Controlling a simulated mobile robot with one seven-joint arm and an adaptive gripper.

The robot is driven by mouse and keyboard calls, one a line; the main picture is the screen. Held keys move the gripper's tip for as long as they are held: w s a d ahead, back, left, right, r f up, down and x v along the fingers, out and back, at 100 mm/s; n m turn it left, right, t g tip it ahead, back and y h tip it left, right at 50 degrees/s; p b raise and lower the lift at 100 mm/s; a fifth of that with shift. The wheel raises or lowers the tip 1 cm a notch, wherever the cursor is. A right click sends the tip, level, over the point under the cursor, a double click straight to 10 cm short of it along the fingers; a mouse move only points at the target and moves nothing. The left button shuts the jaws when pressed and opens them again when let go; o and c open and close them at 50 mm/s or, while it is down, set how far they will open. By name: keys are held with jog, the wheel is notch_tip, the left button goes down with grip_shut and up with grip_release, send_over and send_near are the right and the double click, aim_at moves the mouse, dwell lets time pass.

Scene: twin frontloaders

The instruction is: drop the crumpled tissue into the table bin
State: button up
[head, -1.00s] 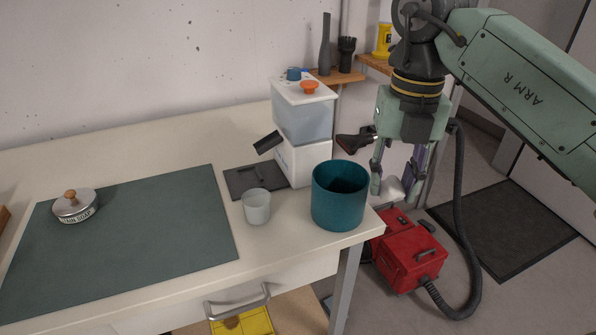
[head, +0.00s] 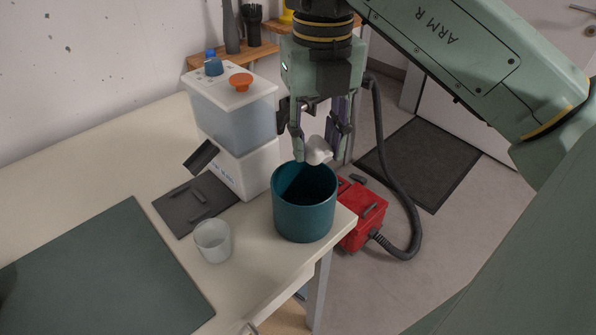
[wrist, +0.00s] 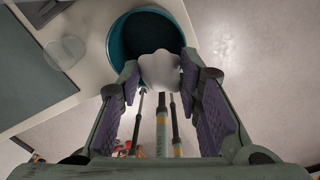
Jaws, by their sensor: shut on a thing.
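The crumpled tissue (head: 318,151) is a small white lump held between the fingertips of my gripper (head: 319,148). My gripper is shut on it. The table bin (head: 304,217) is a teal round pot standing upright at the right corner of the table, its open top facing up. In the head view the tissue shows just above the bin's far right rim. In the wrist view the tissue (wrist: 160,70) overlaps the near rim of the bin (wrist: 117,45), with the dark inside of the bin beyond it. The bin's floor is hidden in shadow.
A frosted cup (head: 213,241) stands left of the bin. A white dispenser (head: 236,120) with a clear tank stands behind, over a dark tray (head: 195,204). A red vacuum (head: 362,215) sits on the floor. A green mat (head: 110,270) covers the table's left part.

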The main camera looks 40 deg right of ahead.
aim_at(315, 163)
jog(key=shift+f+b, duration=1.4)
jog(key=shift+f, duration=0.95)
jog(key=o, duration=0.8)
jog(key=shift+c, duration=0.2)
jog(key=shift+r, duration=0.1)
